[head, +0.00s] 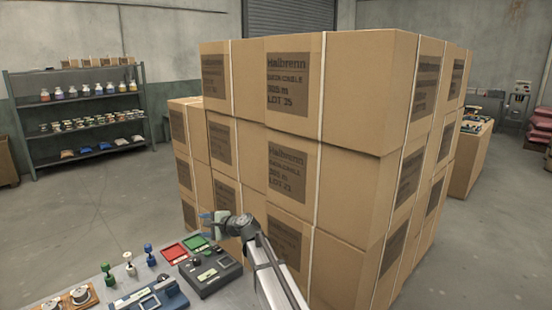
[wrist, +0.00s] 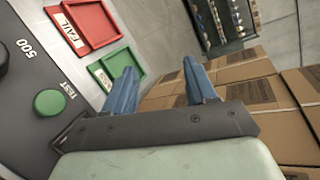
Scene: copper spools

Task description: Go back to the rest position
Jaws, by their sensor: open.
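My gripper (head: 209,222) is raised over the right part of the workbench, close in front of the stacked boxes in the head view. In the wrist view, the two blue fingers of my gripper (wrist: 160,88) are spread apart with nothing between them. A red tray (wrist: 88,22) marked FAIL and a green tray (wrist: 122,64) lie beyond the fingers. A grey tester (wrist: 25,100) with a green TEST button (wrist: 49,102) is at the left of the wrist view. In the head view, the tester (head: 210,272) stands just below my gripper.
A tall stack of cardboard boxes (head: 300,150) stands right behind and beside my arm. The workbench (head: 100,290) carries a blue device (head: 150,298), several upright stamp-like tools (head: 129,266) and spools (head: 80,295) at the left. A shelf rack (head: 80,105) stands far left, with open floor before it.

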